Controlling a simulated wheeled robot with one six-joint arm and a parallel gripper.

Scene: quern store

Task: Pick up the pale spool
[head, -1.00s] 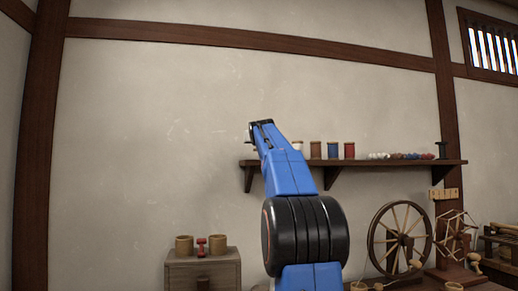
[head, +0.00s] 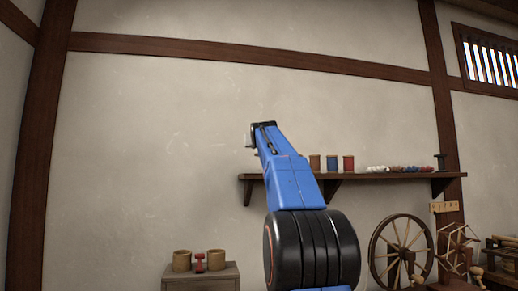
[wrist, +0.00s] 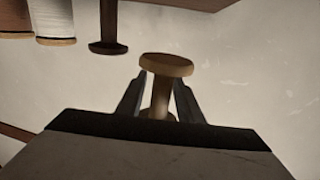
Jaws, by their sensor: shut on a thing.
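The pale spool (wrist: 166,65), bare tan wood with a round flange and narrow stem, is between the fingers of my gripper (wrist: 160,88) in the wrist view. The gripper is shut on its stem, and the flange stands out past the fingertips. The lower part of the spool is hidden by the gripper body. In the head view my arm rises in front of the wall, left of the shelf's spools; the fingers and held spool are not clear there.
The wall shelf (head: 390,176) carries a brown spool (head: 314,162), a blue spool (head: 332,163) and a red spool (head: 348,163). A dark spool (wrist: 108,28) and a white spool (wrist: 52,20) show near the gripper. A spinning wheel (head: 400,250) stands lower right. The wall at left is clear.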

